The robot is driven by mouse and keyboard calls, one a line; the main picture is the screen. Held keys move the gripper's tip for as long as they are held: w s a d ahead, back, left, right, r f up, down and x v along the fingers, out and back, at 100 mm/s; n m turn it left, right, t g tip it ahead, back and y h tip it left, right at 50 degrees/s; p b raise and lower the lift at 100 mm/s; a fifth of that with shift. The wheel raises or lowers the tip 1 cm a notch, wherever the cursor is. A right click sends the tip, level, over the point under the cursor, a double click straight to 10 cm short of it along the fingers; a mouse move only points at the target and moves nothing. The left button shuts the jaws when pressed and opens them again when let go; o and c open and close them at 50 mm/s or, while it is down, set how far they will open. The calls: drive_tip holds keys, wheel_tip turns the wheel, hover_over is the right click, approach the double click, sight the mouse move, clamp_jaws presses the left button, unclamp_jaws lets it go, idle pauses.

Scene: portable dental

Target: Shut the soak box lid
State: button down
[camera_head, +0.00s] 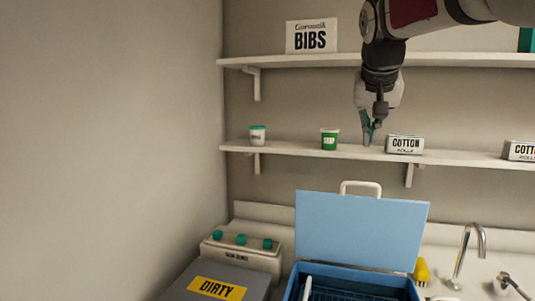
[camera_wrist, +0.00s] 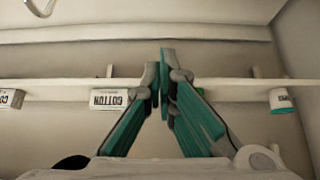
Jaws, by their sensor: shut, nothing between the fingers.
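The soak box (camera_head: 354,281) is blue and stands on the counter at the bottom middle of the head view. Its light blue lid (camera_head: 360,230) stands up, open, with a pale handle (camera_head: 360,187) showing at its top edge. Part of the box is cut off by the frame's lower edge. My gripper (camera_head: 369,139) points down, well above the lid, in front of the lower shelf. Its fingers also show in the wrist view (camera_wrist: 163,75), closed together and empty. The soak box is not in the wrist view.
A lower shelf (camera_head: 280,150) holds small tubs and cotton boxes (camera_head: 405,145); an upper shelf (camera_head: 440,60) holds a bibs box (camera_head: 311,36). On the counter are a grey dirty box (camera_head: 215,284), a teal-knobbed unit (camera_head: 241,254), a yellow bottle (camera_head: 421,271) and a tap (camera_head: 465,255).

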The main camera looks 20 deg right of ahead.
drive_tip(key=x, duration=0.9)
drive_tip(key=s, duration=0.1)
drive_tip(key=s+a+f, duration=0.1)
drive_tip(key=s+a, duration=0.1)
drive_tip(key=shift+s+f, duration=0.1)
drive_tip(key=shift+f, duration=0.15)
drive_tip(key=shift+s+a, duration=0.1)
drive_tip(key=shift+a, duration=0.05)
drive_tip(key=s+a+f+t+h+b, duration=0.25)
drive_tip(key=s+a+f+b, duration=0.35)
drive_tip(key=b, duration=0.6)
drive_tip(key=s+a+f+t+h+b, duration=0.15)
drive_tip(key=s+a+t+b, duration=0.25)
drive_tip(key=s+b, duration=0.65)
drive_tip(key=s+a+f+b, duration=0.2)
drive_tip(key=f+b, duration=0.5)
drive_tip(key=f, duration=0.2)
drive_tip(key=s+a+f+b, duration=0.2)
drive_tip(key=s+f+b, duration=0.1)
drive_tip(key=f+b, duration=0.5)
drive_tip(key=shift+a+f+b, duration=0.3)
drive_tip(key=shift+f, duration=0.05)
